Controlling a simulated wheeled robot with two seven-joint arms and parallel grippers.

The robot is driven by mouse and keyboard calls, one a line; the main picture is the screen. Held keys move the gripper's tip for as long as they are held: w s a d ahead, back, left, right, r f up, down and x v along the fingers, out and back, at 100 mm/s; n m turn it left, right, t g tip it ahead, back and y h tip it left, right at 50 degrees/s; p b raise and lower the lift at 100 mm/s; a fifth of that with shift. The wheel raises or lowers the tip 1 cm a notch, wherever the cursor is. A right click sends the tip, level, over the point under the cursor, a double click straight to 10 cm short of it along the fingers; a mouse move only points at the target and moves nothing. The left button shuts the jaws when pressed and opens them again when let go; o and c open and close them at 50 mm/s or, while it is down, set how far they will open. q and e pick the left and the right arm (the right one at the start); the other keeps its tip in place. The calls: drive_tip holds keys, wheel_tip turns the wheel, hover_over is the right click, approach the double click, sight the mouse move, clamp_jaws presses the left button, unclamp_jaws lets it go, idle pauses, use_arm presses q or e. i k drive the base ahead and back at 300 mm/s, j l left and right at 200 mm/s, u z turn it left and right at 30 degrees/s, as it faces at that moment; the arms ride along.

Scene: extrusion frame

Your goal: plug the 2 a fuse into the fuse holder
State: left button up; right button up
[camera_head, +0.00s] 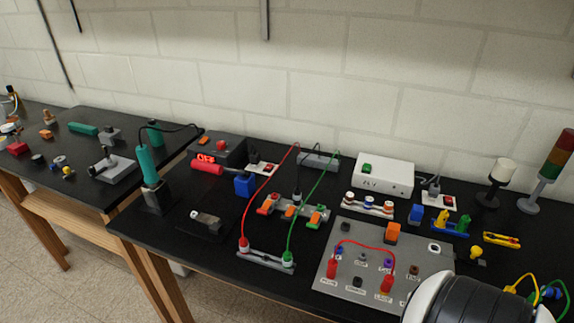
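I cannot tell for certain which item is the 2 A fuse or the fuse holder, as any markings are too small to read. A small pale metallic piece (206,218) lies on a dark, low block at the left of the near bench. A blue base (451,227) with yellow and green parts standing on it is at the right. A small yellow piece (477,252) lies in front of that base. Neither gripper shows; only a black and white part of my arm is visible at the lower right.
A grey panel (345,293) with a red lead stands at the front. Red and green leads arch over a grey terminal strip (262,259). A white box (384,177), a soldering-iron-like green tool (144,163) and a signal tower (553,165) stand around. A second bench (70,165) is at left.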

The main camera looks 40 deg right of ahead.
sight(368, 202)
drive_tip(key=k+l+u, duration=0.1)
drive_tip(key=u, duration=0.2)
drive_tip(key=k+l, duration=0.9)
drive_tip(key=k, duration=0.2)
